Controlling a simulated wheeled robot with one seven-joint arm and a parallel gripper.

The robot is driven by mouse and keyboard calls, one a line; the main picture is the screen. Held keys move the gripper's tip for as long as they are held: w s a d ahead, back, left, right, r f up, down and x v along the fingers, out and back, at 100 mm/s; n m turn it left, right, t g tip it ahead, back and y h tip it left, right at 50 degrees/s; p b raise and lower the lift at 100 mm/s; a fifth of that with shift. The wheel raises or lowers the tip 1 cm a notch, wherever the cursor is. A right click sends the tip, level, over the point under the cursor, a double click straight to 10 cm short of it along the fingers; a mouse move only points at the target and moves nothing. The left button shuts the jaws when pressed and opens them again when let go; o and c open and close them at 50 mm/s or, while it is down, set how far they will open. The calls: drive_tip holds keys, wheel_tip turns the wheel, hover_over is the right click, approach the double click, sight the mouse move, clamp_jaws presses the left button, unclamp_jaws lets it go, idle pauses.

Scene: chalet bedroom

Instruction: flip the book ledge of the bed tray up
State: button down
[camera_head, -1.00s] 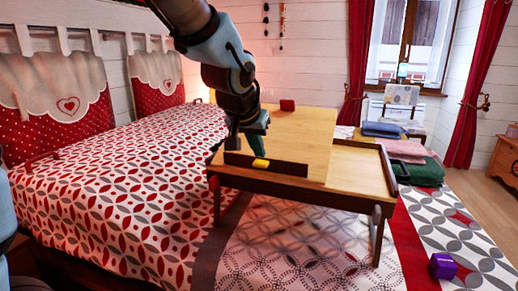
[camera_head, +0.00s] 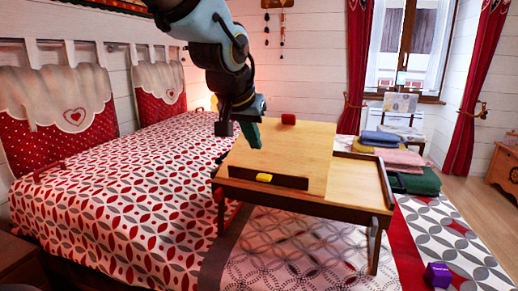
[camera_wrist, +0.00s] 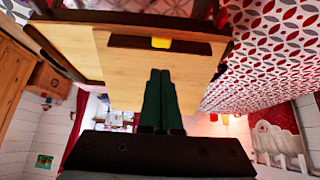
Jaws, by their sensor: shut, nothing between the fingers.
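The wooden bed tray (camera_head: 345,190) stands on the bed, with a light wooden panel (camera_head: 300,150) on its top. The book ledge (camera_head: 290,182) is a dark strip along the panel's front edge, with a yellow tab (camera_head: 264,178) at its middle. I cannot tell its exact angle. The ledge also shows at the top of the wrist view (camera_wrist: 195,46), with the yellow tab (camera_wrist: 161,42). My gripper (camera_head: 256,146) has green fingers, shut and empty, above the panel behind the ledge. In the wrist view the fingertips (camera_wrist: 160,72) are apart from the tab.
A small red block (camera_head: 288,118) sits at the panel's far edge. Folded towels (camera_head: 405,160) are stacked right of the tray. A purple box (camera_head: 438,275) lies at the lower right. The patterned bed (camera_head: 120,180) is open on the left.

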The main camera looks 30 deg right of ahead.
drive_tip(key=shift+s+a+r, duration=1.05)
drive_tip(key=shift+a+r, duration=0.1)
drive_tip(key=shift+r, duration=0.1)
